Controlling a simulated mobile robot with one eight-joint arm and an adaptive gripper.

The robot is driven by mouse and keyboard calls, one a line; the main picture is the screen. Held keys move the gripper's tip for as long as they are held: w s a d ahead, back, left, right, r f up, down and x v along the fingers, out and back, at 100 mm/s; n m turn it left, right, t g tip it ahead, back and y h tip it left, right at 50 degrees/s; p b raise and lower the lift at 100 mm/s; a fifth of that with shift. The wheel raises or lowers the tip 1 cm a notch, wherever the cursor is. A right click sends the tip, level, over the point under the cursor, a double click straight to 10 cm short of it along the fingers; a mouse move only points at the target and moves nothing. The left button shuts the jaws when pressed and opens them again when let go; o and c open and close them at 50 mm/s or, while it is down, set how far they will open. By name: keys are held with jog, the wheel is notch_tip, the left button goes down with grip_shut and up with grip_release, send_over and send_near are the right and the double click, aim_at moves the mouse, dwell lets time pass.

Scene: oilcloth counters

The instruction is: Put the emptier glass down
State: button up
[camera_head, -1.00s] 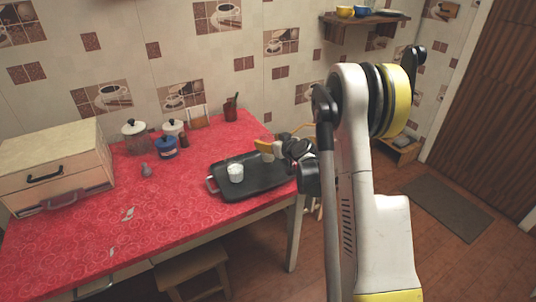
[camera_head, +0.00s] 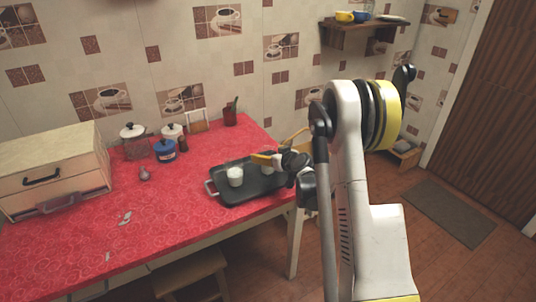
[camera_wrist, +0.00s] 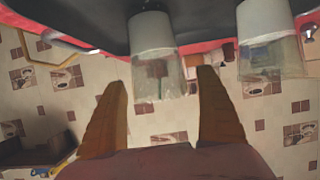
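A dark tray (camera_head: 225,194) with light handles lies at the right end of the red counter. One glass with white contents (camera_head: 235,176) stands on its left part. A second glass (camera_head: 267,167) stands to its right, partly hidden by my gripper (camera_head: 262,158). In the wrist view the scene is upside down; my gripper (camera_wrist: 163,78) is open, a finger either side of one glass (camera_wrist: 154,60), with no clear contact. The other glass (camera_wrist: 268,45) is at right. Both have white in the base and clear walls above; I cannot tell which is emptier.
A drawer box (camera_head: 50,168) stands at the counter's left. The red cloth (camera_head: 70,232) is largely clear at the front left. A stool (camera_head: 190,278) stands below.

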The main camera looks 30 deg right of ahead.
jog(key=shift+r, duration=0.1)
jog(key=p+v, duration=0.4)
jog(key=v, duration=0.8)
jog(key=s+a+r+g+y, duration=0.1)
jog(key=s+a+r+g, duration=0.1)
jog(key=s+a+r, duration=0.35)
jog(key=s+a+r+g, duration=0.25)
jog(key=a+r, duration=0.35)
jog(key=a, duration=0.4)
jog(key=s+a+r+g, duration=0.1)
jog(key=s+a, duration=0.2)
jog(key=s, duration=0.7)
jog(key=s+a+r+g+h, duration=0.1)
jog(key=s+a, duration=0.2)
jog(key=s, duration=0.7)
jog(key=shift+a, duration=0.15)
